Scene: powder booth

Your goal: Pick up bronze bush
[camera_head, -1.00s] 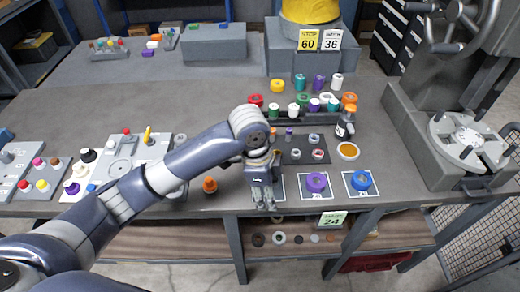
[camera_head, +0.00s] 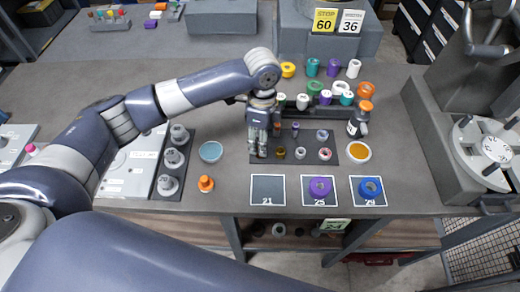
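A dark mat (camera_head: 347,151) on the grey table holds several small rings and bushes. A small bronze-brown bush (camera_head: 280,153) sits at its front left; it looks like the bronze bush. My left gripper (camera_head: 261,155) points down over the mat's left part, just left of that bush. Its fingers hide part of the mat. I cannot tell the opening between the fingers, nor whether they touch the table. Another small brownish piece (camera_head: 277,131) shows partly behind the fingers. My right gripper is not in view.
Grey ring (camera_head: 300,152) and pinkish ring (camera_head: 325,154) stand close by. Square 21 (camera_head: 268,190) is empty; a purple ring (camera_head: 320,187) and blue ring (camera_head: 370,188) occupy the others.

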